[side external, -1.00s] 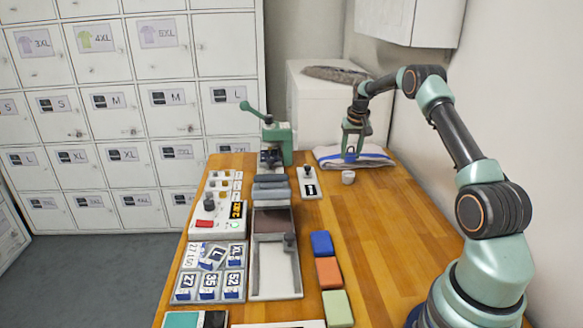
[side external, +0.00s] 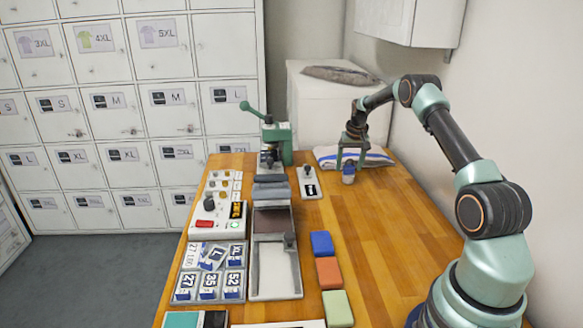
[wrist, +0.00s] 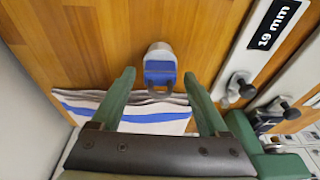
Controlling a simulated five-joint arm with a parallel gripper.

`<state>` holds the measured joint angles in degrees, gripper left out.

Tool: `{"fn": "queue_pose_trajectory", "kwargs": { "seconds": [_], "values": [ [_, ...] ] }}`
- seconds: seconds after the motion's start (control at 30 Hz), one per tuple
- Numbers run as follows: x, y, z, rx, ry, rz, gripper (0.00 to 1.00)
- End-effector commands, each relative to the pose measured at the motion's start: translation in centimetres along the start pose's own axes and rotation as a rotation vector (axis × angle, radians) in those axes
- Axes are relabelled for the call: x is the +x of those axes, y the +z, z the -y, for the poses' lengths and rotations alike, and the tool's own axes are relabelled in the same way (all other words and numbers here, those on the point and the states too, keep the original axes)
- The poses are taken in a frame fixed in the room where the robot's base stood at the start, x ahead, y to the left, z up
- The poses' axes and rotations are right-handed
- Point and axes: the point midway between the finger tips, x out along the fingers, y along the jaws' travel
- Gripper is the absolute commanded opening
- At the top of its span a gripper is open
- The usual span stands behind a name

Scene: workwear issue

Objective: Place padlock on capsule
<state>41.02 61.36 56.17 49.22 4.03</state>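The blue padlock (side external: 348,169) sits on top of the small pale capsule (side external: 348,180) near the far end of the wooden table. In the wrist view the padlock (wrist: 160,70) shows its blue body and dark shackle, with the grey capsule (wrist: 159,49) showing beyond it. My gripper (side external: 352,165) is low over them. Its green fingers (wrist: 159,75) are spread on either side of the padlock, with a gap on both sides. How the padlock's underside meets the capsule is hidden.
A folded white cloth with a blue stripe (side external: 375,157) lies just behind. A plate marked 19 mm (side external: 309,184) is to the left. A green lever press (side external: 281,140) stands farther left. Blue, orange and green blocks (side external: 328,273) lie nearer. The table's right side is clear.

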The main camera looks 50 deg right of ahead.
Motion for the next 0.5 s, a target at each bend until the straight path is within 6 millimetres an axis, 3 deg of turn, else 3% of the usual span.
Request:
{"fn": "queue_pose_trajectory", "kwargs": {
  "seconds": [0.27, 0.5],
  "values": [
    [-0.8, -0.1, 0.0, 0.000, 0.000, -0.002, 0.78],
    [-4.9, -0.2, 0.0, 0.000, 0.000, -0.005, 0.78]
  ]
}}
